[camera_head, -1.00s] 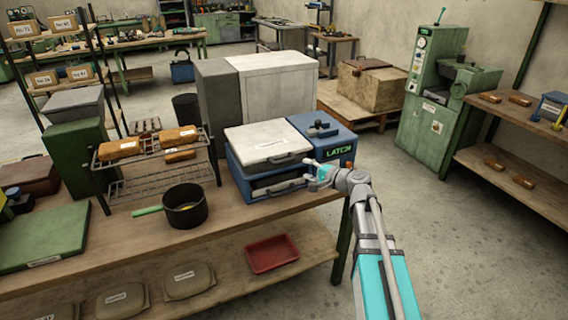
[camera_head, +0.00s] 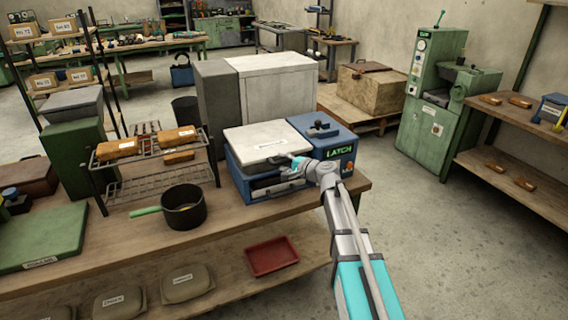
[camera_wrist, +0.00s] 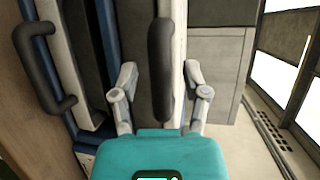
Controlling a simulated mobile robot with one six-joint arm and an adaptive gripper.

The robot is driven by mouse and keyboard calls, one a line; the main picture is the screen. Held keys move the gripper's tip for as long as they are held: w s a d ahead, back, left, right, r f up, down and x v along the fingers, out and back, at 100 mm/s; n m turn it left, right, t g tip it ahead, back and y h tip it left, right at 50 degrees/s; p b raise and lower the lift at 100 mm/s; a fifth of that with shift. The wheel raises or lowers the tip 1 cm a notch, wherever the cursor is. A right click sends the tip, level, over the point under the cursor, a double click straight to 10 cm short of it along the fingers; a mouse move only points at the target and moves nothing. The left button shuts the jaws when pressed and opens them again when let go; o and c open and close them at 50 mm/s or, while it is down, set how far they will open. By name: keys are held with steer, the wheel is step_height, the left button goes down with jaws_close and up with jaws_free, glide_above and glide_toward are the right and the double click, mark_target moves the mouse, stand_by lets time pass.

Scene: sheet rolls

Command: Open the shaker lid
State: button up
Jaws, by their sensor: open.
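The shaker (camera_head: 236,176) is a blue box on the wooden bench, with a white lid (camera_head: 252,139) lying closed on top. A blue side unit on its right carries a green "LATCH" label (camera_head: 340,151). My gripper (camera_head: 291,165) is at the front edge of the lid. In the wrist view the dark lid handle (camera_wrist: 160,60) stands between the two open fingers of my gripper (camera_wrist: 160,90), with gaps on both sides. A second dark handle (camera_wrist: 45,70) on the shaker's front shows at left, outside the fingers. My gripper partly hides the shaker front in the head view.
A black pot (camera_head: 184,212) with a green handle and a wire rack (camera_head: 150,185) with brown packages stand left of the shaker. Grey and white boxes (camera_head: 275,90) stand behind it. A red tray (camera_head: 271,257) lies on the lower shelf. The floor to the right is clear.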

jaws_close()
stand_by(0.3)
